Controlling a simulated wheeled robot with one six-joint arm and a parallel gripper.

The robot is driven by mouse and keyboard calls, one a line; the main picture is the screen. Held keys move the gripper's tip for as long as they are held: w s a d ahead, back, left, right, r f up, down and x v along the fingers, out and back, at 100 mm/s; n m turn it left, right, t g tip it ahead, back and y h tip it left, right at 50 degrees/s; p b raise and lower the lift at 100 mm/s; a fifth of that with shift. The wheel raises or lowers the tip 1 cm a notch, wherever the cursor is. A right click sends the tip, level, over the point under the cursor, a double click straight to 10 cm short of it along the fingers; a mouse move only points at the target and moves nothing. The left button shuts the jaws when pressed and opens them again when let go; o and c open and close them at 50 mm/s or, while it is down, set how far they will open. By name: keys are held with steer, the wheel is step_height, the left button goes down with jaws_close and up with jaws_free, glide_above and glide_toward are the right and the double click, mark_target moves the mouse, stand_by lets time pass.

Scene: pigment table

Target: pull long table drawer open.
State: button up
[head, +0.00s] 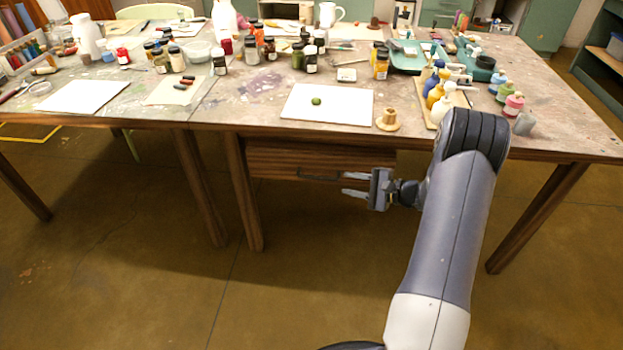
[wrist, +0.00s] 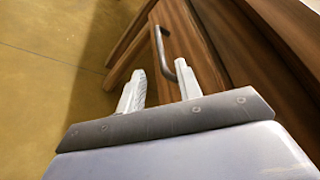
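The long table (head: 237,113) has a wooden drawer (head: 275,160) under its top, and the drawer looks closed. A dark bar handle (head: 318,177) is on the drawer's front. In the wrist view the handle (wrist: 158,50) stands out from the wooden drawer front (wrist: 195,40). My gripper (head: 352,184) is in front of the drawer at about handle height, at the right end of the handle. Its two fingers are apart. In the wrist view my gripper (wrist: 160,85) is open, and the handle's near end is close to the right fingertip. I cannot tell whether they touch.
Bottles, jars, a white sheet (head: 327,104) and a teal tray (head: 405,62) are on the tabletop. Table legs (head: 243,195) stand left of the drawer, and another leg (head: 535,220) stands at the right. The floor (head: 290,270) in front is clear.

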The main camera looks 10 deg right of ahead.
mark_target(321, 179)
steer(key=b+x, duration=0.1)
steer(key=x, duration=0.9)
steer(key=shift+a, duration=0.15)
jaws_close()
